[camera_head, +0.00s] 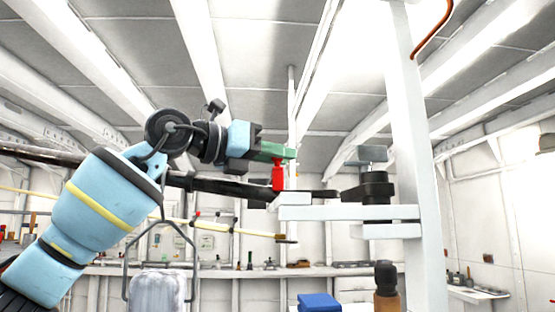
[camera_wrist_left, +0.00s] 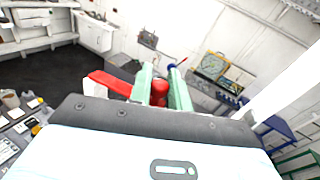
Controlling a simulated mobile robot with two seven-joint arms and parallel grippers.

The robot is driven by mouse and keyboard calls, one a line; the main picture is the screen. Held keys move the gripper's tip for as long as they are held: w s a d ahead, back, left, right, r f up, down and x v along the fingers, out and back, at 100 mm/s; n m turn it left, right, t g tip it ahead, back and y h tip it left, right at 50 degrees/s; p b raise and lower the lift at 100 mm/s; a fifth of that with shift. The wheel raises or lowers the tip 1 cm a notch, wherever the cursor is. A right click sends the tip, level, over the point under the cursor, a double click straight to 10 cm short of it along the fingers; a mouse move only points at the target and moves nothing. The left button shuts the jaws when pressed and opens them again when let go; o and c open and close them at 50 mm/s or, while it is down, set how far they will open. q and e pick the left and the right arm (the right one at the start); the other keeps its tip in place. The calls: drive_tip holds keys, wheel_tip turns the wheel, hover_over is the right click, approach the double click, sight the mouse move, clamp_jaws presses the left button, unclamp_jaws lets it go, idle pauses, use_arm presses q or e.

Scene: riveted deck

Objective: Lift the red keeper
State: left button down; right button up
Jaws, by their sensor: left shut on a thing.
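The red keeper (camera_head: 278,176) is a small upright red piece at the end of a pale bracket (camera_head: 350,212) on a white post. My left gripper (camera_head: 284,153) reaches in from the left, its green fingers level and shut on the keeper's top. In the left wrist view the keeper (camera_wrist_left: 159,92) shows red between the two green fingers (camera_wrist_left: 160,80), with a red bar (camera_wrist_left: 110,83) to the left. Whether the keeper's lower end touches the bracket is hard to tell. My right gripper is not in view.
A long dark pole (camera_head: 235,188) runs from the left behind my left arm to the bracket. The white post (camera_head: 408,130) stands close on the right. A black cylinder (camera_head: 376,188) sits on the bracket. A blue box (camera_head: 319,302) and a dark bottle (camera_head: 386,285) stand below.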

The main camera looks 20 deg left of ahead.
use_arm(q)
drive_tip(key=shift+w+a+r+n+g+y, duration=0.15)
drive_tip(key=shift+w+r+n+g, duration=0.15)
drive_tip(key=shift+r+n, duration=0.3)
drive_tip(key=shift+w+a+r+n+g+y, duration=0.1)
drive_tip(key=shift+w+r+n+g+y, duration=0.1)
drive_tip(key=shift+w+r+n, duration=0.3)
drive_tip(key=shift+w+a+r, duration=0.1)
drive_tip(key=shift+a+r, duration=0.1)
drive_tip(key=shift+r, duration=0.35)
drive_tip(key=shift+w+a+r, duration=0.15)
drive_tip(key=shift+w+r, duration=0.1)
drive_tip(key=shift+w, duration=0.1)
drive_tip(key=c, duration=1.3)
unclamp_jaws()
drive_tip(key=shift+w, duration=0.15)
drive_tip(key=shift+c, duration=0.2)
drive_tip(key=f+v, duration=0.1)
drive_tip(key=v, duration=0.6)
drive_tip(key=shift+s+a+r, duration=0.3)
drive_tip(key=shift+a+r, duration=0.05)
drive_tip(key=shift+r, duration=0.1)
